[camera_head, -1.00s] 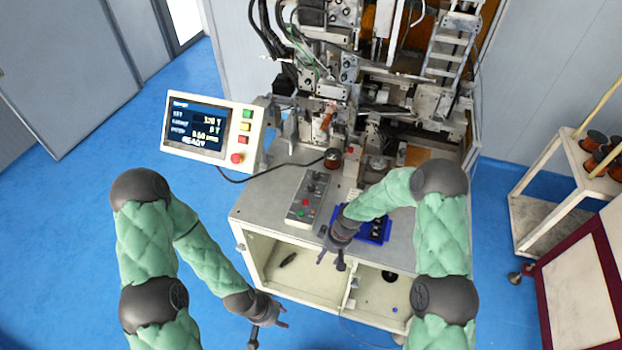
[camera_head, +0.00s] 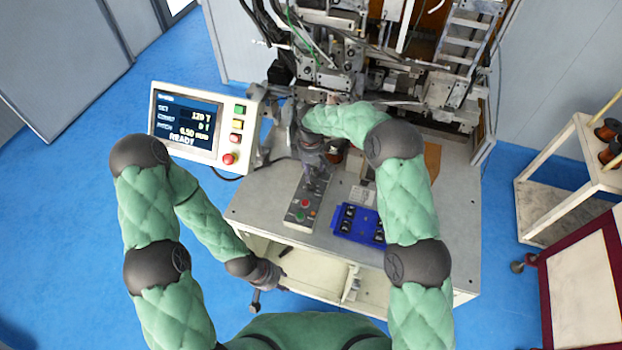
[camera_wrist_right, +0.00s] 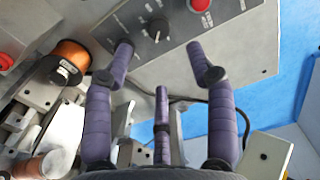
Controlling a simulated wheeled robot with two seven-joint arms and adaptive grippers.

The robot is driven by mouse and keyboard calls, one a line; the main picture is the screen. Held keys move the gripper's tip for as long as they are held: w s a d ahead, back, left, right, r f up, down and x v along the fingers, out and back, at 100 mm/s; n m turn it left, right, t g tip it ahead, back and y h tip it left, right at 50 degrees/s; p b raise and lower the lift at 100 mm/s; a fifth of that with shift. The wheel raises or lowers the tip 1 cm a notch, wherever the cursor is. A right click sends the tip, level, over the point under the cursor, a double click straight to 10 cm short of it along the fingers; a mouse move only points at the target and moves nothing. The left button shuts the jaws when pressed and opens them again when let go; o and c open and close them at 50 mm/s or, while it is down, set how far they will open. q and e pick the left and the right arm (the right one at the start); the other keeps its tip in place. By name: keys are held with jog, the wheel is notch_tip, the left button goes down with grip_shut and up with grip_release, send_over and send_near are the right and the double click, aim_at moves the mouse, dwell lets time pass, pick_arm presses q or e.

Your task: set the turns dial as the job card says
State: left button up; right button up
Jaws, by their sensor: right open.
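The control box (camera_head: 301,207) lies on the machine's table. In the right wrist view its grey panel (camera_wrist_right: 225,50) carries a black dial (camera_wrist_right: 159,28) with a white pointer mark and small lettering I cannot read. My right gripper (camera_head: 316,183) is over the box; in its wrist view its purple fingers (camera_wrist_right: 161,55) are open and empty, with the dial beyond and between the tips. A pale printed card (camera_head: 362,196) lies right of the box, too small to read. My left gripper (camera_head: 264,286) hangs low before the table front; its jaw state is unclear.
The display (camera_head: 184,124) at left shows READY and a set value that looks like 120 T. A red button (camera_wrist_right: 199,4) is near the dial. A blue tray (camera_head: 337,232) with black parts sits right of the box. A copper spool (camera_wrist_right: 70,58) stands close by.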

aim_at(311, 185)
notch_tip(311, 185, down, 9)
jog(key=shift+r+p, duration=0.1)
jog(key=shift+p, duration=0.8)
jog(key=shift+w+f, duration=0.15)
jog(key=shift+f, duration=0.35)
jog(key=shift+c, duration=0.2)
grip_shut()
